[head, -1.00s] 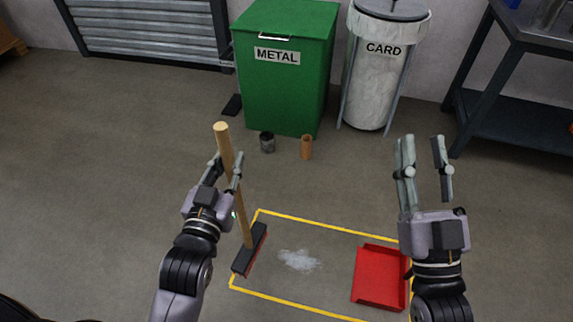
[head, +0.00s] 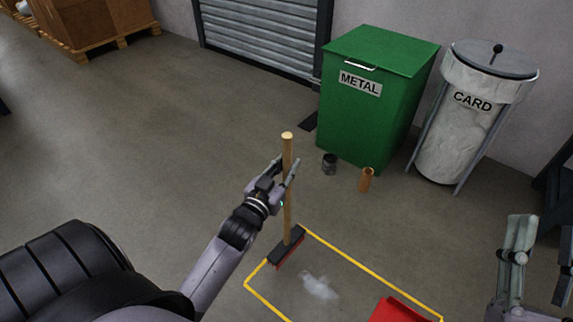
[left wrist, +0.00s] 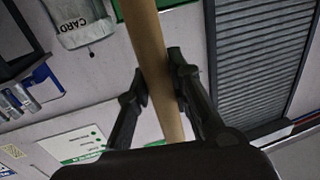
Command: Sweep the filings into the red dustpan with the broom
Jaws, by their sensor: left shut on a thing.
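The broom's wooden handle (head: 287,190) stands nearly upright in the head view, and its dark head (head: 286,247) with a red lower edge rests on the floor at the yellow outline's corner. My left gripper (head: 283,170) is shut on the handle; the left wrist view shows the handle (left wrist: 152,50) between its two fingers (left wrist: 160,92). The pale filings (head: 319,286) lie on the floor to the right of the broom head. The red dustpan (head: 396,311) is at the bottom edge, partly cut off. My right gripper (head: 541,258) shows at the lower right, fingers apart and empty.
A yellow outline (head: 372,273) marks the floor around the filings. Behind it stand a dark can (head: 330,163), an orange-brown cylinder (head: 366,180), a green METAL bin (head: 371,110) and a white CARD bin (head: 466,130). The floor at left (head: 130,150) is clear.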

